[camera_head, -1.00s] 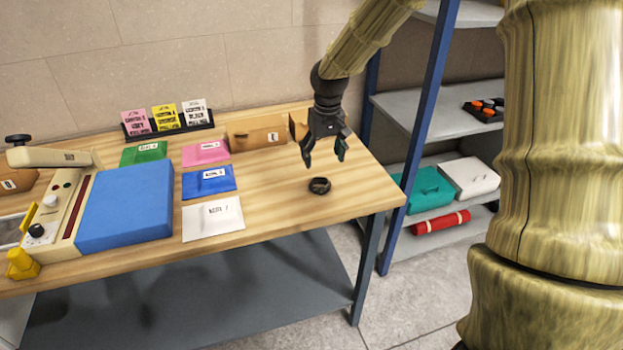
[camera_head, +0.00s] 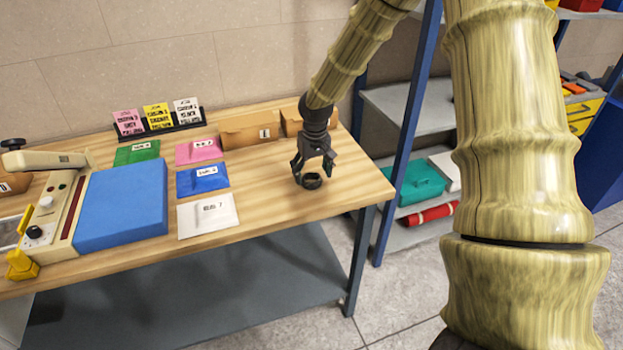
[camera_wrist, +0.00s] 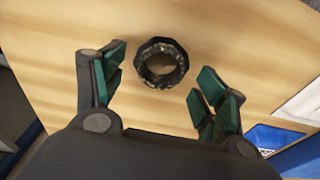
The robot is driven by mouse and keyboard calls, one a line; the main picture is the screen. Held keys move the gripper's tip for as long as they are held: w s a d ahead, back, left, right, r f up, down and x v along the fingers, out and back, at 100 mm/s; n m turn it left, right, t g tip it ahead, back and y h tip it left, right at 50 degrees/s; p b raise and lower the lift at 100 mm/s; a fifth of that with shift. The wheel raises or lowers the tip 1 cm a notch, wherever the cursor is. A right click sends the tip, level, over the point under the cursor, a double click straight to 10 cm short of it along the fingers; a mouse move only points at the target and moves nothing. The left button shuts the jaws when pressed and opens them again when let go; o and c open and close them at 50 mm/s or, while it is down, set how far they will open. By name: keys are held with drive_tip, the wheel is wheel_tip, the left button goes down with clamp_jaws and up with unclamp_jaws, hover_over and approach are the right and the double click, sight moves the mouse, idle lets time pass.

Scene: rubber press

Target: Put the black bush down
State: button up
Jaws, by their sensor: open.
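The black bush (camera_head: 311,181) is a short dark ring lying flat on the wooden table near its right front part. My gripper (camera_head: 313,178) is low over the table at the bush, with its fingers spread. In the wrist view the bush (camera_wrist: 161,63) shows as a ring with bare wood through its hole. It lies ahead of and between the green-padded fingers of my gripper (camera_wrist: 157,90), with a clear gap on each side. Neither finger touches it.
White (camera_head: 207,215), blue (camera_head: 203,180), pink and green packets lie left of the bush. Cardboard boxes (camera_head: 250,130) stand behind. A blue block (camera_head: 122,202) and a press-like machine (camera_head: 55,205) are at left. A shelf post (camera_head: 405,130) rises at right. Wood around the bush is clear.

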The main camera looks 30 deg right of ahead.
drive_tip(key=shift+f, duration=1)
drive_tip(key=c, duration=1.1)
drive_tip(key=shift+o, duration=0.2)
